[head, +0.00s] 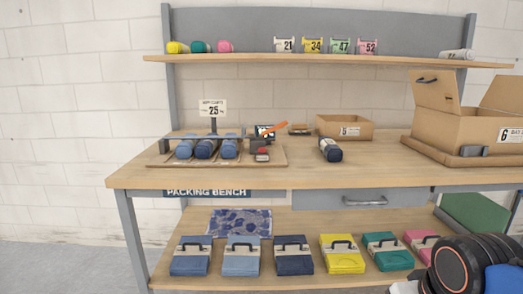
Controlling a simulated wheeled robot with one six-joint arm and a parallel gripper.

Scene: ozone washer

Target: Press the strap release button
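A wooden board (274,160) on the packing bench carries three blue rolls (205,149) side by side, with a dark bar or strap across their tops. At the right end of the bar is a small dark device (259,143) with a raised orange lever (273,129) and a small screen. A little red shows low on its front, but it is too small to tell whether this is the strap release button. My gripper is not in view; only dark parts of my arm show at the lower right, well away from the board.
A sign reading 25 (213,108) stands behind the rolls. A dark roll (330,150), a low box (345,127) and a large open carton (455,120) stand farther right on the bench (300,178). Colored cases (342,255) line the lower shelf. The bench front is mostly clear.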

